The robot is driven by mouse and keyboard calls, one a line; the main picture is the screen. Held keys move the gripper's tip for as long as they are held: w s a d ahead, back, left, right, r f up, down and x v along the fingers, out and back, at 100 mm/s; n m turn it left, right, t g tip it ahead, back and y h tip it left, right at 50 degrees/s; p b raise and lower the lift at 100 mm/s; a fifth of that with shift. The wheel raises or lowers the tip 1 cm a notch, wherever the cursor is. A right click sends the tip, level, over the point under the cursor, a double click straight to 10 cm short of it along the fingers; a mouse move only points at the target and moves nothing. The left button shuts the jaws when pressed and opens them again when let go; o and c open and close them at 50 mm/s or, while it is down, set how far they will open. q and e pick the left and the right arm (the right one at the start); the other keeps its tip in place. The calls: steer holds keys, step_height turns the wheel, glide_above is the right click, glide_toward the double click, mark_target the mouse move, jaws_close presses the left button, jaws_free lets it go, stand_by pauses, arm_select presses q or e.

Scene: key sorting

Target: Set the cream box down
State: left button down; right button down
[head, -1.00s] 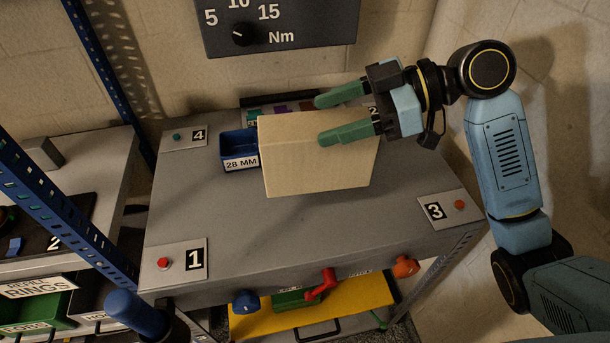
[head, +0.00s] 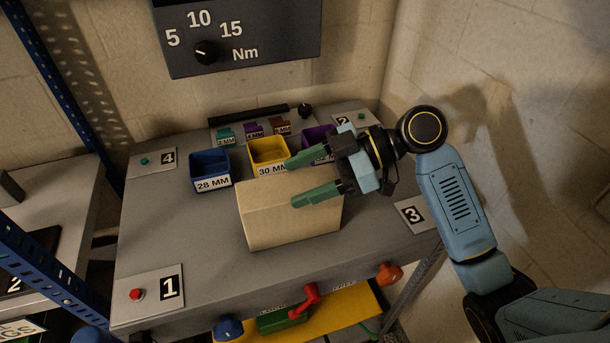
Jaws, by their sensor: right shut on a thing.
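The cream box (head: 285,228) is a plain cardboard-coloured block over the middle of the grey bench (head: 180,240), in front of the blue and yellow bins. My right gripper (head: 293,182) reaches in from the right and is shut on the box at its upper part. One green finger lies on the near side and the other toward the back edge. The box's lower edge appears close to the bench top, but I cannot tell whether it touches. My left gripper is not in view.
Behind the box stand a blue 28 MM bin (head: 210,168), a yellow 30 MM bin (head: 268,152) and a partly hidden purple bin (head: 316,138). Numbered button plates sit at the bench corners, including plate 1 (head: 150,288). Free bench lies left and front of the box.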

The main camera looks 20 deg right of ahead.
steer(key=shift+c, duration=1.5)
jaws_free()
steer(key=shift+d, duration=0.1)
steer(key=v, duration=1.2)
steer(key=shift+s+f, duration=0.1)
